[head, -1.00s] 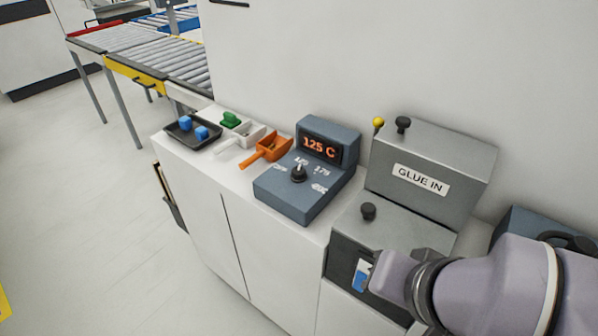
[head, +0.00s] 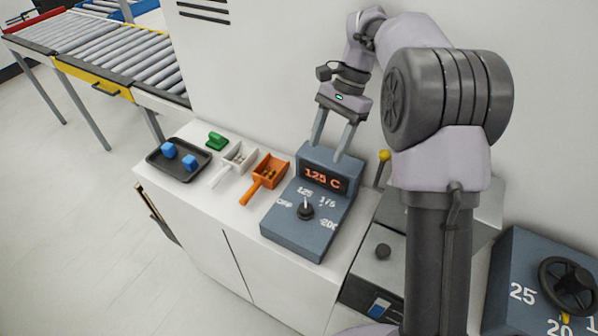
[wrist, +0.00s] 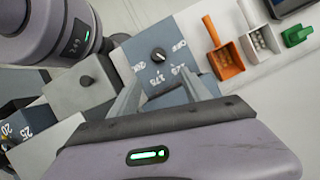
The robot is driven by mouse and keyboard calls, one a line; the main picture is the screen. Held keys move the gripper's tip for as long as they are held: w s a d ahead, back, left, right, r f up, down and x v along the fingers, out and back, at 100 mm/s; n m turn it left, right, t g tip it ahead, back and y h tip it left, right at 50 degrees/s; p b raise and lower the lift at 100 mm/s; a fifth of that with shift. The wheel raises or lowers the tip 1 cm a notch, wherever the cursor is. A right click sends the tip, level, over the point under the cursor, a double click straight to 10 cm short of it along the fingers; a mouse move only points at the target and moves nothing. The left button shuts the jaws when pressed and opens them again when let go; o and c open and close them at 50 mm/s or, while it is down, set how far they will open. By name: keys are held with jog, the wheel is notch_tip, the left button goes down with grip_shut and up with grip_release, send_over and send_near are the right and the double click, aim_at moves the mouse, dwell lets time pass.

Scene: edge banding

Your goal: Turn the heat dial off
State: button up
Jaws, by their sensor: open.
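The heat dial (head: 306,208) is a black knob with a pale pointer on a blue-grey control box (head: 290,236). Marks OFF, 125, 175 and 200 ring it, and the pointer appears to point near 125. The display (head: 323,179) reads 125 C in orange. My gripper (head: 327,150) is open and empty, above the back of the box behind the display. In the wrist view, the dial (wrist: 159,55) lies beyond my open fingers (wrist: 165,85), apart from them.
An orange scoop (head: 266,177), a white scoop (head: 236,160), a green piece (head: 217,140) and a black tray (head: 160,163) with blue cubes stand left of the box. A grey machine with a yellow-tipped lever (head: 384,155) stands close on the right. A wall rises behind.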

aim_at(306, 207)
jog(key=b+x, duration=0.2)
jog(key=x, duration=0.3)
jog(key=b+x, duration=0.2)
jog(key=x, duration=0.4)
jog(key=b+x, duration=0.2)
jog(key=x, duration=0.4)
jog(key=shift+s+d, duration=0.15)
jog(key=shift+s, duration=0.15)
jog(key=shift+c, duration=0.3)
grip_shut()
